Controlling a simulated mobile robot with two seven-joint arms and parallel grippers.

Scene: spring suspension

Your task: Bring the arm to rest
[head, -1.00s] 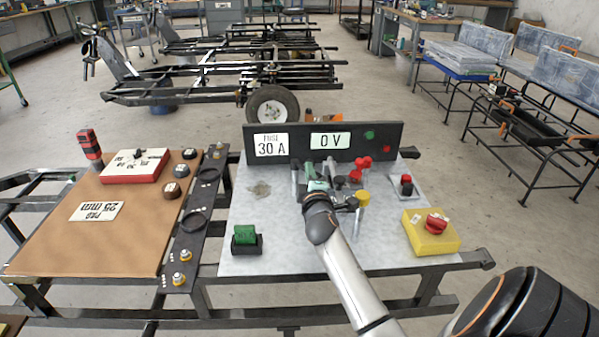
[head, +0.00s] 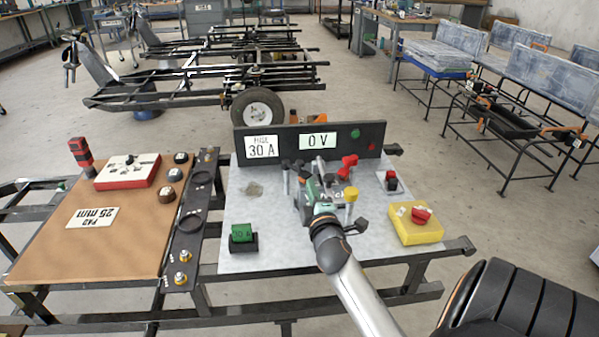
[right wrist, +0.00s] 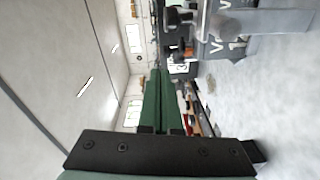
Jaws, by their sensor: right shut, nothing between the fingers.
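My right arm reaches over the grey metal board (head: 272,246) from the front right. Its gripper (head: 313,181) is over the middle of the board, among several posts and clamps, and its fingertips are hard to make out there. In the right wrist view the two green fingers (right wrist: 160,98) lie together with nothing between them. Beside them, grey block-like parts with lettering (right wrist: 232,28) show at the top right. A yellow-topped post (head: 350,199) stands close to the right of the gripper. My left gripper is not in view.
Behind stands a dark panel (head: 376,137) reading 30 A and 0 V. A brown mat (head: 110,246) lies left. The board's front middle is clear.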

